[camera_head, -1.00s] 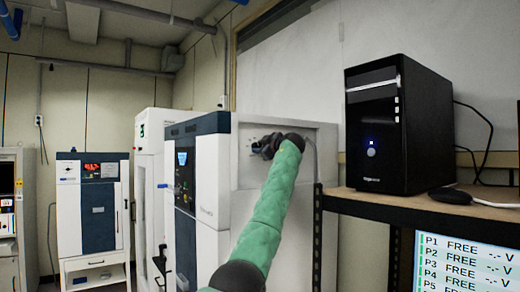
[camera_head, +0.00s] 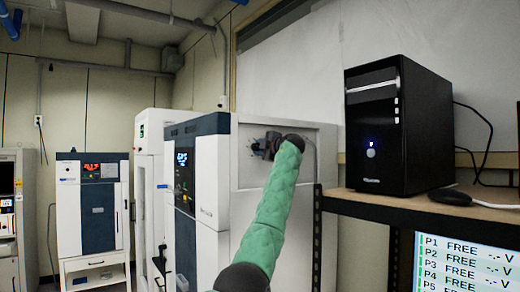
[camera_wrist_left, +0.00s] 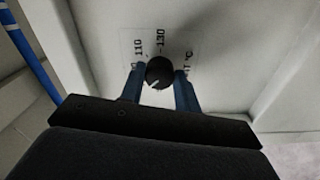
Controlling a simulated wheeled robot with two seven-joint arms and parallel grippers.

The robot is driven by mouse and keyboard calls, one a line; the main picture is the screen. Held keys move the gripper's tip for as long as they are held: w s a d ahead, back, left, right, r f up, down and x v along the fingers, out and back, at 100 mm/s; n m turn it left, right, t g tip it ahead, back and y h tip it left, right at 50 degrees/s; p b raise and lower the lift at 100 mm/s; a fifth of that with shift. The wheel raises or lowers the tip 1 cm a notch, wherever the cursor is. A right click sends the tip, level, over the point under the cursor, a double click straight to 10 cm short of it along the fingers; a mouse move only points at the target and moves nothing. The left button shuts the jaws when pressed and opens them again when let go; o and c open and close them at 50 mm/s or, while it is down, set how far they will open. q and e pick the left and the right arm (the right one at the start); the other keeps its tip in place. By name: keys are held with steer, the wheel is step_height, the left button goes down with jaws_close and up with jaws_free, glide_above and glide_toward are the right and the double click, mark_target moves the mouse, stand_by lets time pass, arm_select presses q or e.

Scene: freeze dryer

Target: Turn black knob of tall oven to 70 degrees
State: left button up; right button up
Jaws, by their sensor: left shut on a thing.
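The black knob (camera_wrist_left: 158,72) sits on a pale panel with a printed scale around it in the left wrist view. The marks 110 and 130 are readable; others are partly covered. A light pointer line shows on the knob's face. My left gripper (camera_wrist_left: 162,84) has its blue fingers on both sides of the knob and is shut on it. In the head view my left gripper (camera_head: 262,146) is at the pale panel (camera_head: 322,150) and hides the knob. My right gripper is in neither view.
A white and dark blue cabinet (camera_head: 210,195) stands left of my arm.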

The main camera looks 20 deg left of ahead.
arm_select(q)
steer(key=shift+w+f, duration=0.1)
steer(key=shift+f, duration=0.25)
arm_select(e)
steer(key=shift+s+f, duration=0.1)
arm_select(q)
steer(key=o, duration=1)
steer(key=shift+r, duration=0.2)
steer(key=shift+d, duration=0.1)
steer(key=shift+b+v, duration=1.95)
steer(key=shift+v, duration=2)
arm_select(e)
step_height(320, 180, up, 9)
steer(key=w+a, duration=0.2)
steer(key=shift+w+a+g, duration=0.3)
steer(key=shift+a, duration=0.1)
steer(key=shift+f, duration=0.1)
